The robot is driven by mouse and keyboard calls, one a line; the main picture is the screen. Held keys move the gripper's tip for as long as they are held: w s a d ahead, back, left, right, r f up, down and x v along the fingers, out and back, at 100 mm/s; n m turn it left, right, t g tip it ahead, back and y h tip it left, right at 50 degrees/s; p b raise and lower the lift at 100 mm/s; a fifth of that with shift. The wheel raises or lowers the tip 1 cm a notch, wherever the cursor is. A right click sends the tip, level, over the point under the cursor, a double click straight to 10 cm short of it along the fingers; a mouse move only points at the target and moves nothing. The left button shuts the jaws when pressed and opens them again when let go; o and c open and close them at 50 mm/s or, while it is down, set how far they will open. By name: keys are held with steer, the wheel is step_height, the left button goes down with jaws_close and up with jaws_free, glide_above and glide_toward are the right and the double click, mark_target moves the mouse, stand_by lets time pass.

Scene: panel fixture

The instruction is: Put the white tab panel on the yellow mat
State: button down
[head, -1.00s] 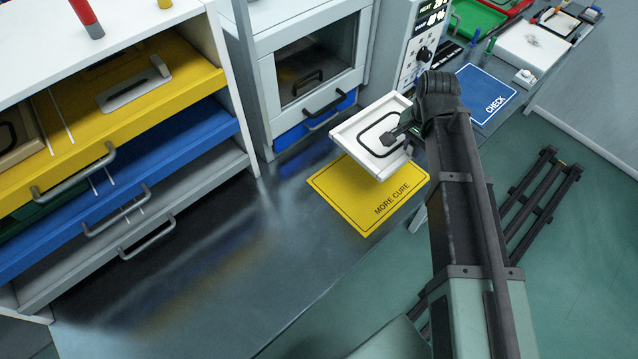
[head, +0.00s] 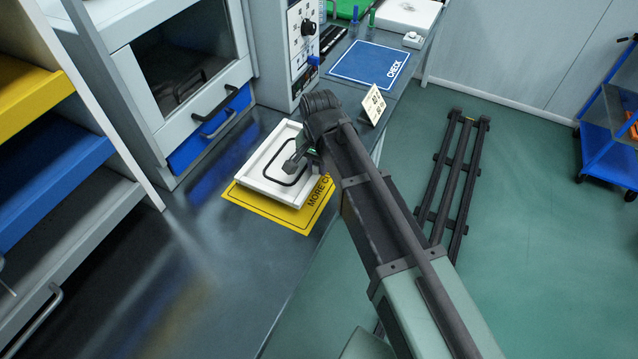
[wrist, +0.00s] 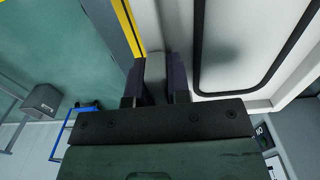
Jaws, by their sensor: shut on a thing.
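The white tab panel (head: 259,164) is a square white piece with a raised rim and a black rounded outline on its face. In the head view it lies over the yellow mat (head: 250,203), roughly level, and hides much of it. I cannot tell whether it touches the mat. The mat's front strip and part of its "MORE CURE" lettering show. My gripper (head: 298,162) is at the panel's right side. In the wrist view my gripper (wrist: 155,84) is shut on the panel's pale tab, with the panel (wrist: 225,50) to the right and a yellow mat edge (wrist: 129,27) beyond.
A white cabinet with a blue drawer (head: 210,130) stands behind left of the panel. A small sign (head: 373,104) and the blue CHECK mat (head: 368,65) lie farther back. The dark bench (head: 190,270) is clear in front.

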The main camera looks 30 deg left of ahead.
mark_target(319, 183)
step_height(319, 183, down, 4)
steer(key=b, duration=0.4)
steer(key=shift+f, duration=0.25)
steer(key=shift+r, duration=0.3)
steer(key=shift+f, duration=0.25)
steer(key=c, duration=1.1)
jaws_free()
steer(key=shift+r, duration=0.1)
step_height(319, 183, up, 13)
steer(key=p, duration=1.3)
steer(key=shift+f, duration=0.3)
